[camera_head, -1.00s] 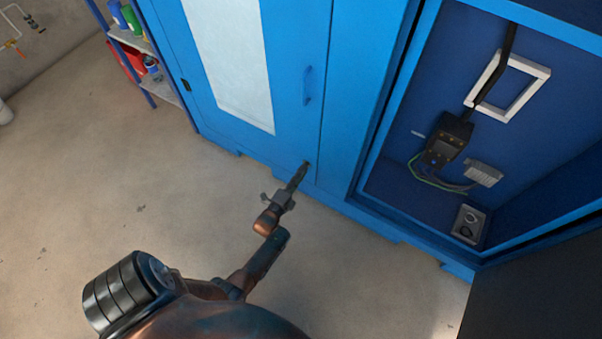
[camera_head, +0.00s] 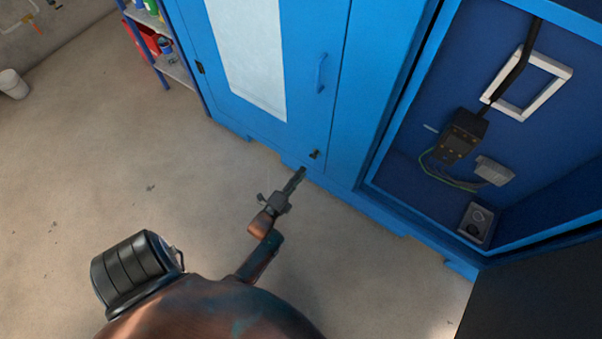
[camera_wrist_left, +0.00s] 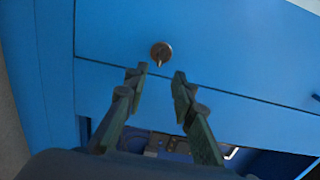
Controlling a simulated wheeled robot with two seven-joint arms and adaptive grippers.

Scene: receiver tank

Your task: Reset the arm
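My left gripper (camera_head: 301,171) is in front of the lower part of the closed blue cabinet door (camera_head: 307,100). In the left wrist view, the gripper (camera_wrist_left: 160,75) has its two fingers apart with nothing between them. A small round lock with a key-like tab (camera_wrist_left: 161,52) is just beyond the fingertips. It also shows as a dark spot on the door in the head view, a little above the fingertips and apart from them. My right gripper is not in view.
An open blue compartment (camera_head: 381,185) on the right holds a black device (camera_head: 461,137), a white frame (camera_head: 526,112) and a grey socket box (camera_head: 475,222). A dark panel (camera_head: 540,300) fills the lower right. Shelves (camera_head: 178,70) stand at upper left.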

